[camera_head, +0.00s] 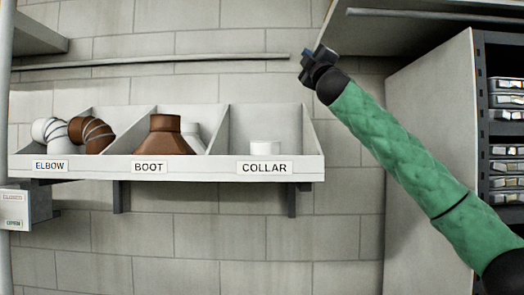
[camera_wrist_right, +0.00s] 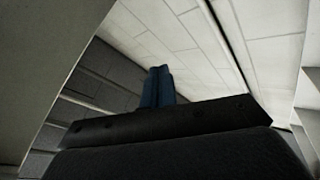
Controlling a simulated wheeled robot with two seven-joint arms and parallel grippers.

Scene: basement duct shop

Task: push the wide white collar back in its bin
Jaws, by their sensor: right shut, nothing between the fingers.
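The white collar (camera_head: 265,148) stands in the compartment labelled COLLAR, the right one of the three-part white bin shelf (camera_head: 200,172) in the head view. Its lower part is hidden by the front lip and the label. My right gripper (camera_head: 318,57) is raised above and to the right of that compartment, apart from the collar. Its fingers are shut and empty, and they also show in the right wrist view (camera_wrist_right: 158,87). The wrist view does not show the collar. My left gripper is not in view.
A brown boot (camera_head: 166,138) and a white one (camera_head: 193,136) share the middle compartment. White and brown elbows (camera_head: 92,134) fill the left one. A shelf (camera_head: 405,28) overhangs at upper right, near my gripper. A grey cabinet (camera_head: 435,110) stands at the right.

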